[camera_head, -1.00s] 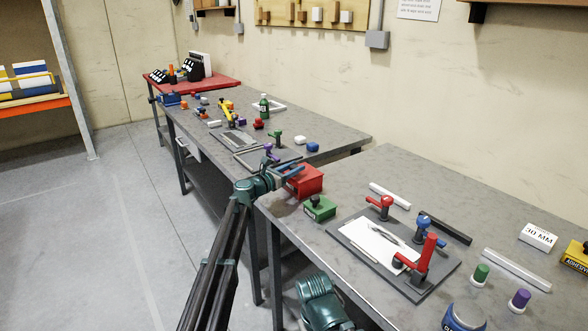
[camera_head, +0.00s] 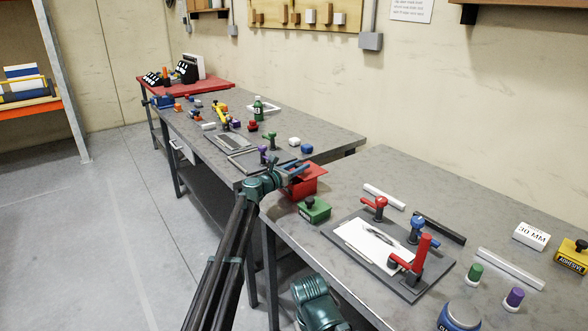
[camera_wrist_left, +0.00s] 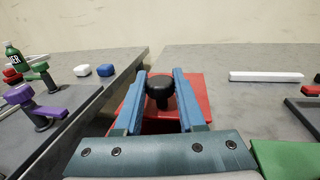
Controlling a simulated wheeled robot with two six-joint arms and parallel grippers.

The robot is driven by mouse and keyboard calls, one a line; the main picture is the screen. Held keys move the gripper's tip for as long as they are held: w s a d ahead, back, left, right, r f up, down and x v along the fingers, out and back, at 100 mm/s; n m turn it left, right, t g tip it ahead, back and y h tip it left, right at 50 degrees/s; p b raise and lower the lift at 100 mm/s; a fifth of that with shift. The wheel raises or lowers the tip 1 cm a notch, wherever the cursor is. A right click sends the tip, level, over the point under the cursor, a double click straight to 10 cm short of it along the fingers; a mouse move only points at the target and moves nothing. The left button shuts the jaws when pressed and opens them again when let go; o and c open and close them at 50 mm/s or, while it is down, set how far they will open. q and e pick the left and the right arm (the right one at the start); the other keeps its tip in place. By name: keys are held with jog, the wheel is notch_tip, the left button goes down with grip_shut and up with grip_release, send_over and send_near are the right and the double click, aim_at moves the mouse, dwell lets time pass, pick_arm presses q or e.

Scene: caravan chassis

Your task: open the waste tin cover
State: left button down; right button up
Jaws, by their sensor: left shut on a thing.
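The red waste tin (camera_head: 306,188) stands at the near left corner of the right-hand bench. Its red cover (camera_wrist_left: 194,88) looks tilted up, with a darker red area below it in the left wrist view. My left gripper (camera_head: 294,170) is at the tin from the left. In the left wrist view its blue fingers (camera_wrist_left: 160,88) are shut on the cover's black knob (camera_wrist_left: 158,90), one on each side. The fingers and arm hide part of the tin in the head view. My right gripper is not in view.
A green tin (camera_head: 314,209) with a black knob stands close in front of the red tin. A grey board (camera_head: 340,241) with red and blue clamps lies to the right. A white bar (camera_head: 384,196) lies behind. A gap separates the two benches.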

pick_arm(q)
jog(key=c, duration=0.5)
grip_release()
jog(key=shift+s+a, duration=0.1)
jog(key=v, duration=1.3)
jog(key=shift+s+a, duration=0.25)
jog(key=shift+s, duration=0.05)
